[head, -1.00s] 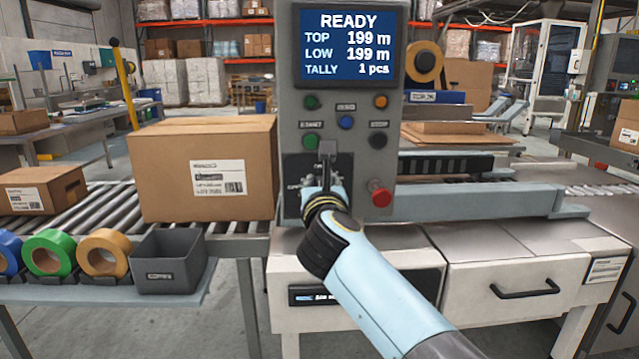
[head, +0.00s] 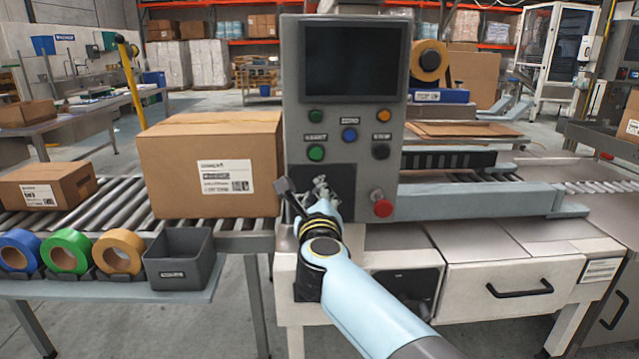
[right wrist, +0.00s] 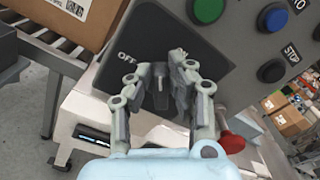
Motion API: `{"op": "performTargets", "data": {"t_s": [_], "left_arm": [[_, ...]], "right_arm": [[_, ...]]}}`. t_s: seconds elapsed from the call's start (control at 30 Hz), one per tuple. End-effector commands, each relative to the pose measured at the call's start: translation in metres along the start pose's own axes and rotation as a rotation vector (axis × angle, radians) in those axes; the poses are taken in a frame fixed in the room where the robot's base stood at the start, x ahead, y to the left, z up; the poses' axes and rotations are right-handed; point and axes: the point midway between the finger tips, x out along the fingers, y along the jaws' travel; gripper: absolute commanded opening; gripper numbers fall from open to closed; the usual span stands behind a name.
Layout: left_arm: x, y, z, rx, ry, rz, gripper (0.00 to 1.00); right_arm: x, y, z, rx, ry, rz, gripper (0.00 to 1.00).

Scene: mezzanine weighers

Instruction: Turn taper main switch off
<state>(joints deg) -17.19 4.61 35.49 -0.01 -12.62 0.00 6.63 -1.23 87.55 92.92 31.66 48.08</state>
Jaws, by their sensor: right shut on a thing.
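The taper's grey control panel (head: 342,110) stands in front of me, and its screen (head: 351,60) is dark. The main switch is a handle on a black plate (right wrist: 165,50) marked OFF at the panel's lower left. In the right wrist view the fingers (right wrist: 160,85) are closed around the switch's grey middle part (right wrist: 160,98). My left gripper is in neither view.
A red stop knob (head: 382,205) sits just right of my right gripper, with several coloured buttons (head: 349,135) above. A cardboard box (head: 212,165) stands on the roller conveyor at left. Tape rolls (head: 66,250) and a dark bin (head: 178,259) lie on the front shelf.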

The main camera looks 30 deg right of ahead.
Motion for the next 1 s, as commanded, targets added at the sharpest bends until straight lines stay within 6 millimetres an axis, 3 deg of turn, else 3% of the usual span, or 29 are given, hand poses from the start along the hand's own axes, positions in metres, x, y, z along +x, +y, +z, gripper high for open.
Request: {"op": "performTargets", "data": {"t_s": [0.5, 1.0], "left_arm": [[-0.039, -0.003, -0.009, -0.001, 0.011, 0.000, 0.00], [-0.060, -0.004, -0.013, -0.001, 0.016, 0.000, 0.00]], "right_arm": [[0.000, 0.011, -0.001, -0.488, 0.000, 0.003, 0.00], [-0.001, 0.020, -0.008, -0.847, 0.000, 0.003, 0.00]]}}
